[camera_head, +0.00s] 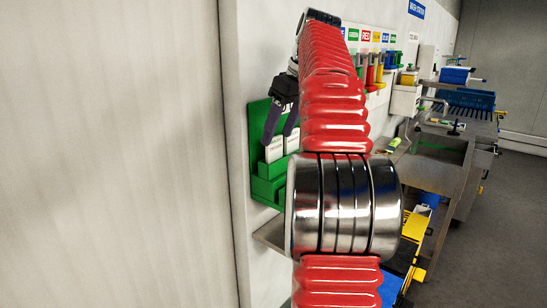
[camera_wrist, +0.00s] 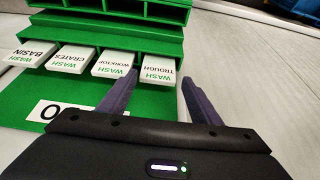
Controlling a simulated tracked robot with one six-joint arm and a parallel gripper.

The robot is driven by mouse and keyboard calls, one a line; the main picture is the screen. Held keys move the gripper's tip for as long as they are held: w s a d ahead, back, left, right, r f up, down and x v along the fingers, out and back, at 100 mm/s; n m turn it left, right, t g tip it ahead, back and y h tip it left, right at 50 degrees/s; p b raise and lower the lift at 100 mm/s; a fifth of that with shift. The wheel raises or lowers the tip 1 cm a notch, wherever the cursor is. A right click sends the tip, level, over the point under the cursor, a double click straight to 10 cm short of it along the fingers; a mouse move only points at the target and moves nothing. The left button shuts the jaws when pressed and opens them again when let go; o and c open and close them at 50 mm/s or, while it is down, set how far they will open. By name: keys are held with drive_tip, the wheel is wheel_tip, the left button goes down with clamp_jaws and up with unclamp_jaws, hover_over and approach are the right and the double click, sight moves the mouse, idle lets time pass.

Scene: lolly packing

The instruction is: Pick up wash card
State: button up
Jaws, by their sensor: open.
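My gripper (camera_wrist: 160,79) is open and empty in the wrist view, its two dark purple fingers pointing at the rack. The white "WASH TROUGH" card (camera_wrist: 157,69) lies ahead, its near end between the fingertips; I cannot tell whether either finger touches it. The "WASH WORKTOP" card (camera_wrist: 114,64), "WASH CRATES" card (camera_wrist: 71,57) and "WASH BASIN" card (camera_wrist: 31,53) sit to its left in a row. All stick out of a green rack (camera_wrist: 110,37). In the head view my gripper (camera_head: 279,139) reaches down to the white cards on the green rack (camera_head: 269,189), partly hidden by my arm.
A green board (camera_wrist: 40,92) with a white label lies below the cards. Coloured tools (camera_head: 374,70) hang on the wall beyond my arm. A metal sink bench (camera_head: 440,160) and a yellow item (camera_head: 413,226) stand to the right. The floor (camera_head: 490,220) at the right is clear.

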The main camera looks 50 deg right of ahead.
sight(276, 141)
drive_tip(key=x, duration=0.4)
drive_tip(key=shift+d+f, duration=0.1)
drive_tip(key=shift+d, duration=0.05)
drive_tip(key=shift+w+f, duration=0.15)
drive_tip(key=shift+f, duration=0.6)
drive_tip(key=shift+c, duration=0.5)
drive_tip(key=c, duration=0.7)
drive_tip(key=shift+w+r, duration=0.1)
drive_tip(key=shift+r, duration=0.25)
